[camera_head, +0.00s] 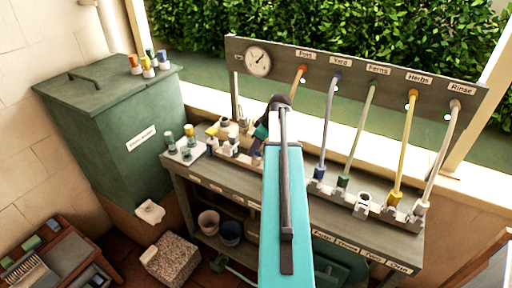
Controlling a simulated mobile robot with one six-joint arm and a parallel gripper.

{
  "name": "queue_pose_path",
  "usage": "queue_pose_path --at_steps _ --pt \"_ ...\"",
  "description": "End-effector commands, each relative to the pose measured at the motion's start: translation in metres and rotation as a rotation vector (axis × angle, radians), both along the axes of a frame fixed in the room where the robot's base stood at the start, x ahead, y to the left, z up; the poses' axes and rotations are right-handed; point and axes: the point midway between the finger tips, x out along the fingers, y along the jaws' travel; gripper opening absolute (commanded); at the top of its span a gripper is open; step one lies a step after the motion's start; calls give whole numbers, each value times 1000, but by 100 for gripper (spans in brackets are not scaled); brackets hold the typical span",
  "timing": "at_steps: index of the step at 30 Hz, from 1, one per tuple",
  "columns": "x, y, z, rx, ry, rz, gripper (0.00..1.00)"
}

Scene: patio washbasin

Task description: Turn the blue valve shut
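A blue fitting (337,75) sits on the grey panel under the "Yard" label; it is too small to tell its handle position. A grey-blue hose (327,118) hangs from it to a blue end piece (319,172) in a socket on the bench. I cannot tell which of these blue parts is the valve. My teal arm reaches up across the middle of the picture, left of the blue hose. My gripper (260,143) points down beyond the arm's end, over the left part of the bench, partly hidden; its fingers are not clear.
Other hoses hang under "Pots", "Ferns" (361,125), "Herbs" (406,140) and "Rinse" (440,145). A round gauge (258,61) is on the panel's left. A green cabinet (120,125) and a tray of coloured fittings (184,155) stand left. An empty white socket (362,203) shows on the bench.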

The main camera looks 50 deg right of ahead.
Motion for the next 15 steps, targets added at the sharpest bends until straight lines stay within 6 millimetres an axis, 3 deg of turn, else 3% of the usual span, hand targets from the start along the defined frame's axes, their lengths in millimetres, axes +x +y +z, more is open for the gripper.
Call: queue_pose_path --at_steps 8,15 --pt "0 -1 -1 0 0 -1 32" --pt "0 -1 -1 0 0 -1 0"
